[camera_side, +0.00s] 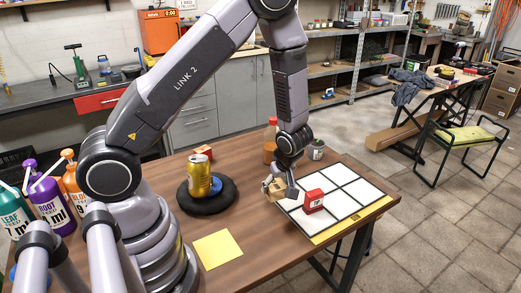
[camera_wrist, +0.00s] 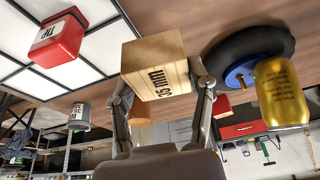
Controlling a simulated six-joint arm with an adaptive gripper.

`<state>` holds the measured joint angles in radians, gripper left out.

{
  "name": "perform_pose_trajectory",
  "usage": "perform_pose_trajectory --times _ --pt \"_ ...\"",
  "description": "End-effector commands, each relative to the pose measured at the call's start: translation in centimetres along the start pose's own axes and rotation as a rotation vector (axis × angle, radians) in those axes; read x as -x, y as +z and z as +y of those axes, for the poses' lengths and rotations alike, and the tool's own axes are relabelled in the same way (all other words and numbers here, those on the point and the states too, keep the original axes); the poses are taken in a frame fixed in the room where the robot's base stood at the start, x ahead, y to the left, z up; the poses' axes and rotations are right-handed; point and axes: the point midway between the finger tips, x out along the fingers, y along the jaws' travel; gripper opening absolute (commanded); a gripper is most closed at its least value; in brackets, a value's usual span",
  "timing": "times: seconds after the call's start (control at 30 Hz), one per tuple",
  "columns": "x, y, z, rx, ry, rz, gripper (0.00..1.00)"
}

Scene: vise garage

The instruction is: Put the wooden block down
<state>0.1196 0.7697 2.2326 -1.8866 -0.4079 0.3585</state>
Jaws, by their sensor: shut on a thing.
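The wooden block (camera_side: 275,187) is pale wood, printed "35 mm" on the side that faces me in the wrist view (camera_wrist: 155,68). My gripper (camera_side: 279,190) is shut on it, one finger on each side. In the side view the block is by the left edge of the white grid board (camera_side: 343,192). I cannot tell for certain if it touches the surface below. My fingers hide part of it in the side view.
A red block (camera_side: 313,201) stands on the board close to the right of my gripper. A gold can (camera_side: 199,176) stands on a black round base (camera_side: 205,206) to the left. A yellow sheet (camera_side: 218,248), an orange bottle (camera_side: 270,141) and a grey cup (camera_side: 316,150) are around. Several grid cells are bare.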

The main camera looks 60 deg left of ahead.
Motion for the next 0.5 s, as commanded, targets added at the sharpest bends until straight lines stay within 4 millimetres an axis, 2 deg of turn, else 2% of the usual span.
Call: perform_pose_trajectory --times 0.13,0.5 --pt "-2.0 0.1 -0.9 0.116 -0.054 0.007 0.17" --pt "-6.8 2.1 -0.9 0.124 -0.055 0.005 0.17"
